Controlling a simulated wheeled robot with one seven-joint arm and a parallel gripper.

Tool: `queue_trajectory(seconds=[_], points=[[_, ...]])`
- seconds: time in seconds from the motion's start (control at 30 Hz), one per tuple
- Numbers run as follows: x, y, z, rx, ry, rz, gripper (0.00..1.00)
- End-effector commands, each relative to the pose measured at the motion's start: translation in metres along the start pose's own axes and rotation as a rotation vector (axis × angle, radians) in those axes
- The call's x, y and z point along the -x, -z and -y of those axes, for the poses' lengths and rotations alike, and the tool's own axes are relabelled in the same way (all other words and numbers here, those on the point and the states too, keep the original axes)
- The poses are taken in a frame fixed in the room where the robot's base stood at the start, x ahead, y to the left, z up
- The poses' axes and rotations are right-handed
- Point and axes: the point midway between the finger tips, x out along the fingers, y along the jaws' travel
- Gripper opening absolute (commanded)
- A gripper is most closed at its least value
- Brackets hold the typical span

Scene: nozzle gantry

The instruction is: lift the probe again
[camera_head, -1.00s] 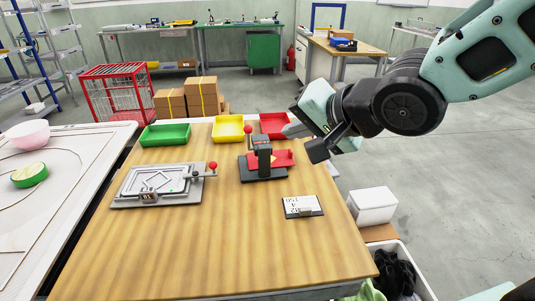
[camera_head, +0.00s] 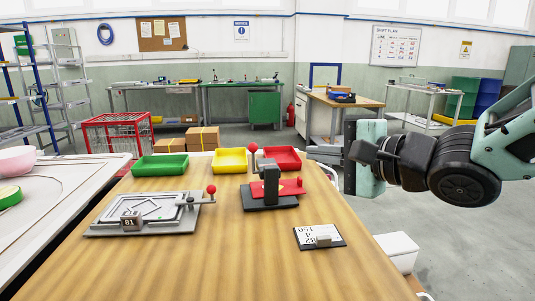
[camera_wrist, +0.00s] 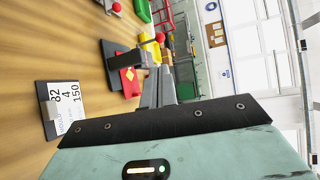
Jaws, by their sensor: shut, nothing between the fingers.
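A small gantry (camera_head: 269,190) stands on the wooden table, with a black base, a dark upright and a red plate. A red ball knob (camera_head: 253,148) shows at its top; the knob also shows in the wrist view (camera_wrist: 160,37). I cannot clearly pick out the probe itself on the gantry. My gripper (camera_head: 318,155) is to the right of the gantry, above the table's right side, pointing left. In the wrist view my gripper (camera_wrist: 160,80) has its grey fingers together and empty, overlapping part of the gantry in the picture.
A grey fixture (camera_head: 100,229) with a red-knobbed lever and a block marked 81 lies left. A clipboard (camera_head: 319,237) lies at the front right. Green (camera_head: 160,166), yellow (camera_head: 230,161) and red (camera_head: 283,159) trays line the back. The table's front is clear.

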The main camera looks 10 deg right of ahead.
Motion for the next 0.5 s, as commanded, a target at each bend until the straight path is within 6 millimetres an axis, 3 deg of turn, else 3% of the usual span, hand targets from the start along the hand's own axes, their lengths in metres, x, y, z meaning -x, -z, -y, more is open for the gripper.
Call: queue_trajectory(seconds=[0.27, 0.5], points=[[-0.003, 0.000, 0.002, -0.002, -0.002, 0.002, 0.00], [-0.017, -0.002, 0.005, -0.006, -0.005, 0.007, 0.00]])
